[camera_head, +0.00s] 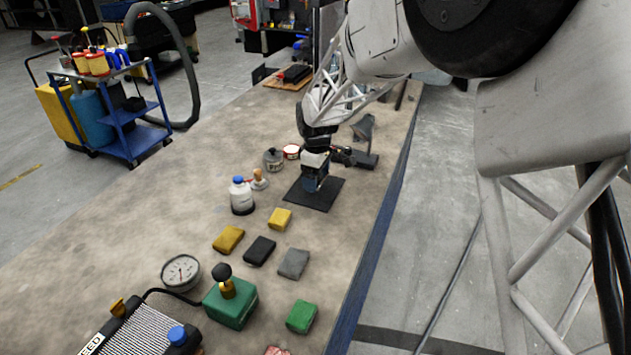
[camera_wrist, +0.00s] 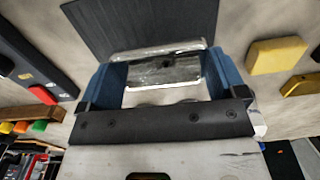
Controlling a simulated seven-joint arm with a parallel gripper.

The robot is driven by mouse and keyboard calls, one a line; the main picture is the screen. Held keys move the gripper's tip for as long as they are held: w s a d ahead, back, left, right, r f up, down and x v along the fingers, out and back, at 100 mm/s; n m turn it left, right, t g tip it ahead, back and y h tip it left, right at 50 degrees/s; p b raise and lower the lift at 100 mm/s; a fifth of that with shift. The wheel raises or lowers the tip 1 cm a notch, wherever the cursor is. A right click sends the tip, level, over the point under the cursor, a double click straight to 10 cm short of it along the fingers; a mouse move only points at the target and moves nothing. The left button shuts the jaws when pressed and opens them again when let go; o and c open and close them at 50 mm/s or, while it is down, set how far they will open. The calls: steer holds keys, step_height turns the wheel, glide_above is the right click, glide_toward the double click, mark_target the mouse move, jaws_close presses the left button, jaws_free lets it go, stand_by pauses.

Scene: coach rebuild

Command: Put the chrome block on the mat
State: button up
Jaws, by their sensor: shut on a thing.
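The chrome block (camera_wrist: 165,70) is shiny and silver and sits between the two blue fingers of my gripper (camera_wrist: 163,78) in the wrist view. My gripper is shut on it. In the head view my gripper (camera_head: 312,186) is over the black mat (camera_head: 325,199), and the block cannot be made out there. The mat also shows in the wrist view (camera_wrist: 140,22), beyond the block. I cannot tell whether the block touches the mat or is just above it.
Yellow (camera_head: 280,219), black (camera_head: 260,250), grey (camera_head: 293,263) and green (camera_head: 302,316) blocks lie nearer on the bench. A white bottle with a blue cap (camera_head: 241,197) stands left of the mat. A dark tool (camera_head: 362,158) lies behind it. The bench's right edge is close.

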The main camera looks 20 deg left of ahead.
steer(key=shift+w+a, duration=0.5)
steer(key=shift+w, duration=0.25)
steer(key=shift+f, duration=0.1)
steer(key=shift+f, duration=1.7)
steer(key=shift+f, duration=0.2)
steer(key=o, duration=0.7)
steer(key=shift+o, duration=0.2)
steer(key=shift+r, duration=0.1)
step_height(320, 180, up, 12)
steer(key=shift+r, duration=0.1)
